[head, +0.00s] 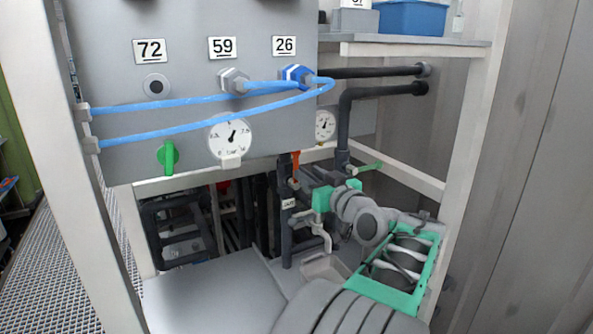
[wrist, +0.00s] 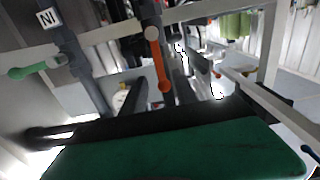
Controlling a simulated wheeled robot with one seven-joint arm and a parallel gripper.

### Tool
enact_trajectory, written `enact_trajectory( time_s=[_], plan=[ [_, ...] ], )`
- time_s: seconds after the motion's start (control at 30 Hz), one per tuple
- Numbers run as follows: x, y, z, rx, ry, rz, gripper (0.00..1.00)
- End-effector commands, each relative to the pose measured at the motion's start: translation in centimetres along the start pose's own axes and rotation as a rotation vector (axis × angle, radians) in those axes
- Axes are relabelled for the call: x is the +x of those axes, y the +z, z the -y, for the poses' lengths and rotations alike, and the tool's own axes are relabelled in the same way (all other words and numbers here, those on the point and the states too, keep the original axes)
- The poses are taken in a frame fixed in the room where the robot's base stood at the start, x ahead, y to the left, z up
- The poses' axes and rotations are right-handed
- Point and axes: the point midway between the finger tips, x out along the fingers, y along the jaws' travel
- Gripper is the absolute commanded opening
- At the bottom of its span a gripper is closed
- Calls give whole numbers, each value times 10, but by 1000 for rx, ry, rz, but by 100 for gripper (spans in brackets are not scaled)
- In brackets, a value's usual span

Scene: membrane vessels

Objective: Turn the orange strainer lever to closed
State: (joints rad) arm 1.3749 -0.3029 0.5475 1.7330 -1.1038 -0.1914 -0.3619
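The orange strainer lever (head: 295,162) stands upright on a dark pipe below the panel in the head view, its pivot at the lower end. In the wrist view, which looks upside down, the orange lever (wrist: 160,66) hangs from a round grey pivot (wrist: 152,33). My gripper (head: 308,178) is close to the lever, on its right in the head view. In the wrist view its two dark fingers stand apart, and the lever shows in the gap between them (wrist: 168,70). I cannot tell whether a finger touches it. The fingertips are partly hidden among pipes in the head view.
A green lever (head: 369,166) is just right of the gripper; it also shows in the wrist view (wrist: 28,70). The grey panel (head: 110,60) with gauges and blue hoses (head: 200,127) overhangs the lever. Dark pipes (head: 344,125) and white frame posts (head: 468,130) crowd the space.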

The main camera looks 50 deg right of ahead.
Motion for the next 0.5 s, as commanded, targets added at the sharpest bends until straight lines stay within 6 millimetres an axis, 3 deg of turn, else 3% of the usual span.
enact_trajectory(
  time_s=[0.3, 0.5],
  plan=[
    [54, -4, 0, 2, -2, -1, 35],
    [74, -2, -1, 1, 1, -1, 35]
  ],
)
